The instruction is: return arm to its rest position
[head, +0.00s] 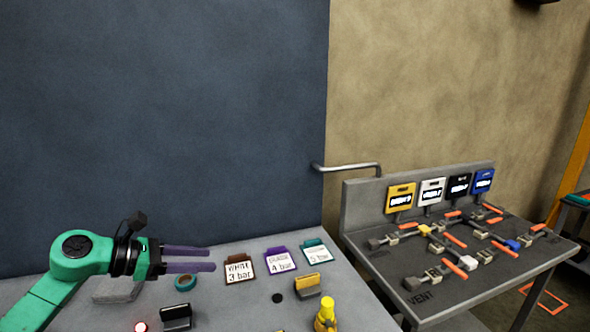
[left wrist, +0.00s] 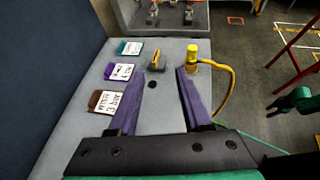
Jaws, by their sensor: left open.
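My left gripper (head: 190,259) comes in from the left in the head view, over the grey table (head: 240,309). Its two purple fingers are apart with nothing between them. In the left wrist view the open fingers (left wrist: 162,95) point across the table, with the tabletop showing between them. My right gripper is not in the head view.
Tags reading 3 bar (head: 239,269), 4 bar (head: 281,261) and 5 bar (head: 316,252), teal tape (head: 185,283), a yellow-topped block (head: 307,285) and a yellow fitting (head: 325,315) with a hose are on the table. A valve bench (head: 480,290) stands right. A blue wall (head: 160,120) rises behind.

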